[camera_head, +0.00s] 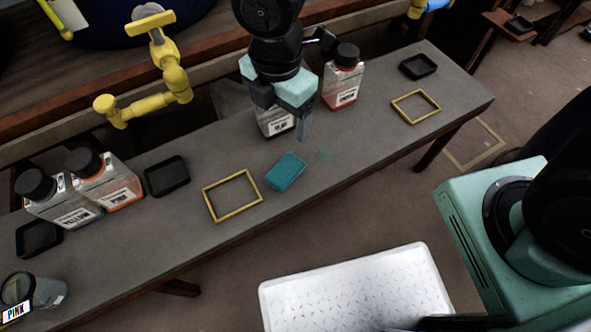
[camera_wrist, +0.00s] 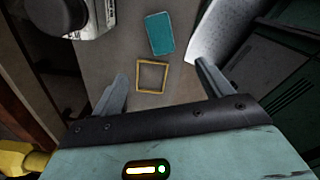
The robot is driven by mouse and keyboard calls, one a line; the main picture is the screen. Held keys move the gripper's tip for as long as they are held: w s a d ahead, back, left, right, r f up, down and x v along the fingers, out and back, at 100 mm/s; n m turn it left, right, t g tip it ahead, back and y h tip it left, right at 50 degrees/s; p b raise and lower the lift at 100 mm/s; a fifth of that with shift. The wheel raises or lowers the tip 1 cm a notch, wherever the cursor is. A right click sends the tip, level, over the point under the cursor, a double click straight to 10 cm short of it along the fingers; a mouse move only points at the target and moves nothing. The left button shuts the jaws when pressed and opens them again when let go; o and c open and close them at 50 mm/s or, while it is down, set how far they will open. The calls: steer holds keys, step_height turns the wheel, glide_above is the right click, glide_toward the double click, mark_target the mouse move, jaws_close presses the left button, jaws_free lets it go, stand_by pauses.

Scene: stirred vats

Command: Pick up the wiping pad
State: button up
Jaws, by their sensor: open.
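The wiping pad is a flat teal block (camera_head: 285,171). It lies on the grey bench, just right of a yellow square frame, with its right end tipped toward the back. In the wrist view the pad (camera_wrist: 160,33) lies beyond the fingertips, past the yellow frame. My gripper (camera_head: 288,128) is above the bench, behind the pad and close in front of a clear bottle with a dark cap area hidden by the gripper.
Yellow frames (camera_head: 233,196) (camera_head: 416,107) and black trays (camera_head: 166,176) (camera_head: 418,66) lie on the bench (camera_head: 345,150). A yellow tap (camera_head: 160,70) rises behind. A white tray (camera_head: 350,290) is in front.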

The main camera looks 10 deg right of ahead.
steer(key=f, duration=0.1)
steer(key=b, duration=0.5)
glide_above(285, 170)
steer(key=f, duration=1.1)
steer(key=shift+w+f, duration=0.25)
steer(key=shift+f, duration=0.15)
steer(key=f+b, duration=0.3)
steer(key=f, duration=0.2)
steer(key=shift+s+f, duration=0.1)
steer(key=shift+s, duration=0.1)
steer(key=c, duration=1.1)
step_height(285, 170, up, 10)
steer(key=p, duration=0.4)
steer(key=shift+p, duration=0.3)
